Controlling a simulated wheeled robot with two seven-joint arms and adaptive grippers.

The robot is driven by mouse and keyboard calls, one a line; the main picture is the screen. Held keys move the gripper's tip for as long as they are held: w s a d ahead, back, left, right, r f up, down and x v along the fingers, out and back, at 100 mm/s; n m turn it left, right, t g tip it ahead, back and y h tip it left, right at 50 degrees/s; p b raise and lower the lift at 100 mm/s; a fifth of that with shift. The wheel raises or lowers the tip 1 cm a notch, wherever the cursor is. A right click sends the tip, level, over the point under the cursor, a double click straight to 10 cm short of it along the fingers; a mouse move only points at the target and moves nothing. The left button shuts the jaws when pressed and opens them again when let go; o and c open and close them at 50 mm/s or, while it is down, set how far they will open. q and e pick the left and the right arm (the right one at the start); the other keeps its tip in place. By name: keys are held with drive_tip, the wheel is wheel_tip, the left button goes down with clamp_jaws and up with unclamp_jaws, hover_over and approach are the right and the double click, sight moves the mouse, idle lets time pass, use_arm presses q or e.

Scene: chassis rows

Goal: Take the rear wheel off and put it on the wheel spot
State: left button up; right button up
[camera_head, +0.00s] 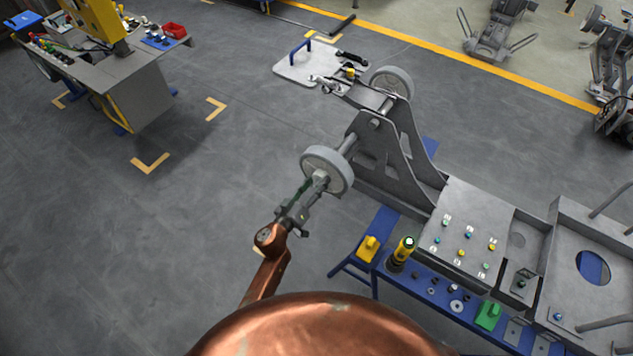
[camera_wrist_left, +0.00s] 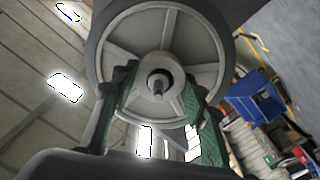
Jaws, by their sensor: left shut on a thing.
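A grey wheel (camera_head: 327,168) with a spoked face stands at the near end of a bare axle (camera_head: 348,145) on the grey chassis (camera_head: 385,150). My left gripper (camera_head: 318,182) is shut on this wheel at its hub. In the left wrist view, the wheel (camera_wrist_left: 185,60) fills the top, and the gripper's green-padded fingers (camera_wrist_left: 160,95) lie on both sides of the hub and its axle stub. Whether the wheel still sits fully on the axle I cannot tell. A second wheel (camera_head: 392,80) is on the far side of the chassis. No wheel spot is clearly identifiable. My right gripper is out of view.
A blue bench (camera_head: 420,285) with tools and small parts stands right of my arm. A pale plate with a blue handle (camera_head: 290,68) lies beyond the wheel. Yellow corner marks (camera_head: 150,163) are on the open floor at left, near a grey workbench (camera_head: 145,90).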

use_arm(q)
clamp_jaws()
drive_tip(key=shift+s, duration=0.1)
drive_tip(key=shift+a, duration=0.1)
drive_tip(key=shift+p+v, duration=0.6)
drive_tip(key=shift+v, duration=0.35)
drive_tip(key=shift+p+v, duration=0.55)
drive_tip(key=shift+v, duration=0.5)
drive_tip(key=p+v, duration=0.4)
drive_tip(key=v, duration=0.6)
drive_tip(key=shift+r+p, duration=0.2)
drive_tip(key=shift+p, duration=0.1)
